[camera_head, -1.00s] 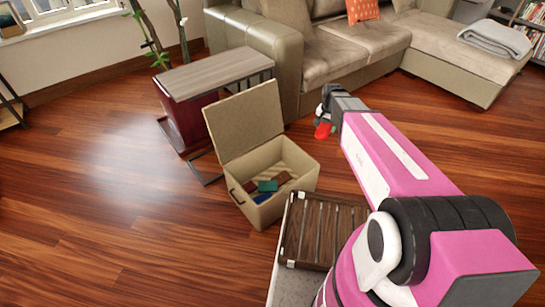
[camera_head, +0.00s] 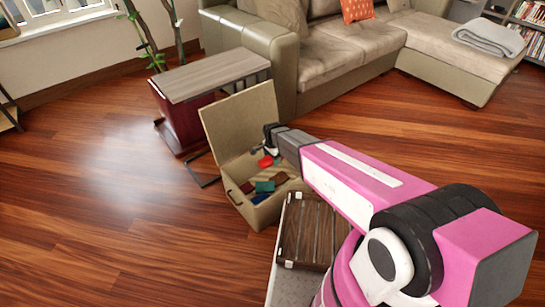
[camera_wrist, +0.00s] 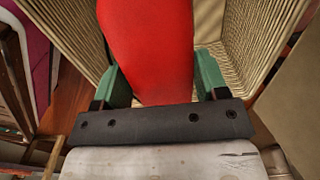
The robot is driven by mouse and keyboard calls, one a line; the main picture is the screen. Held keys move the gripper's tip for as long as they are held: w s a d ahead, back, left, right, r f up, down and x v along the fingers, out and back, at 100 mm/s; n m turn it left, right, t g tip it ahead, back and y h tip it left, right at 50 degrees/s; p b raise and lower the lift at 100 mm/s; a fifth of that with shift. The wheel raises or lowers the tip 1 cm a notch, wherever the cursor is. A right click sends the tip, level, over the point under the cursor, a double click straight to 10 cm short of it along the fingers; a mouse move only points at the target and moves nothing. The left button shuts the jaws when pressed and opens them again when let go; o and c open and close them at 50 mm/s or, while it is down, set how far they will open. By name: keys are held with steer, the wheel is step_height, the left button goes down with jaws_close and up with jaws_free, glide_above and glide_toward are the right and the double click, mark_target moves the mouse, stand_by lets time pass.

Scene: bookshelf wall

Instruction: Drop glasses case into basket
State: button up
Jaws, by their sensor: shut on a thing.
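The red glasses case (camera_head: 265,161) is held by my gripper (camera_head: 268,150) over the back part of the open basket. In the wrist view the red case (camera_wrist: 148,50) fills the space between the two green fingers of my gripper (camera_wrist: 155,85), which are shut on it. The beige basket (camera_head: 266,217) stands on the floor with its lid (camera_head: 241,124) raised at the back. Its woven wall (camera_wrist: 275,30) shows behind the case in the wrist view. Several small green, brown and blue items (camera_head: 264,187) lie inside the basket.
A side table with a grey wood top (camera_head: 211,76) stands behind and left of the basket. A brown slatted crate (camera_head: 312,229) stands close to its right. A sofa (camera_head: 330,60) is at the back. Wooden floor (camera_head: 90,220) is clear at left.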

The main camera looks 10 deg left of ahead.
steer(key=shift+f, duration=2.6)
steer(key=o, duration=1)
step_height(320, 180, up, 11)
steer(key=shift+f, duration=0.1)
